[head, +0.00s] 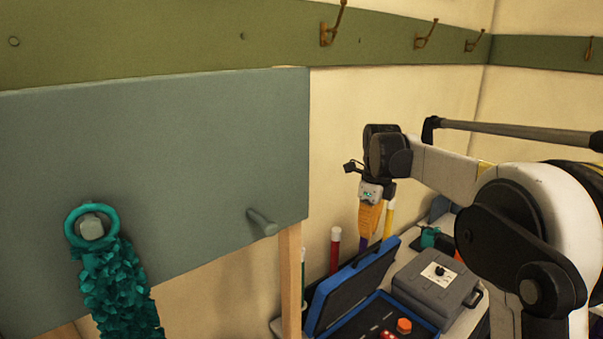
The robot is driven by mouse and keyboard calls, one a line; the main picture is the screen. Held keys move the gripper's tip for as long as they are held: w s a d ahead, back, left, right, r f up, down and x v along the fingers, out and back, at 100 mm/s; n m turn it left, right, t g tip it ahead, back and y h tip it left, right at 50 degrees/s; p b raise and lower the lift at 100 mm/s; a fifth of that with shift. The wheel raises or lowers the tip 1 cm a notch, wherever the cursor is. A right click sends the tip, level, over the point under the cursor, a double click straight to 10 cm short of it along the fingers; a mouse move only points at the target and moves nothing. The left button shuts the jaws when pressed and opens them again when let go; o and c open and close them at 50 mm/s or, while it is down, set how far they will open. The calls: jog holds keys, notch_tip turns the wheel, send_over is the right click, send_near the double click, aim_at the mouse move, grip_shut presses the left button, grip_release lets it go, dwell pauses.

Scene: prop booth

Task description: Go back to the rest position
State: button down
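My arm reaches in from the right. My gripper (371,208) hangs below the dark wrist joint, pointing down, well to the right of the board and apart from it. Its fingers are too small and too mixed with the orange and yellow shapes around them to tell whether they are open or shut. A teal ruffled garland (118,290) hangs by its ring (72,226) around a grey peg on the blue-grey board (160,150). The garland's lower end is cut off by the picture's bottom edge.
A bare peg (262,221) sticks out at the board's right. Hooks (334,26) line the green rail above. An open blue case (352,285), a closed grey case (438,284) and a red tube (335,252) with a white cap stand below my arm.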

jog(key=s+a+f+n+t+b, duration=0.1)
jog(key=s+n+t+b, duration=0.1)
jog(key=s+n+b, duration=0.55)
jog(key=s+f+n+t+b, duration=0.2)
jog(key=s+f+n, duration=0.6)
jog(key=s, duration=0.4)
jog(key=s+a+f+n+t+b, duration=0.1)
jog(key=s+f+n+b, duration=0.3)
jog(key=s+f+n, duration=0.4)
jog(key=s+n+t, duration=0.1)
jog(key=s+n, duration=0.1)
jog(key=s, duration=0.2)
jog(key=shift+s+a, duration=0.2)
jog(key=shift+f, duration=0.1)
dwell(4.5)
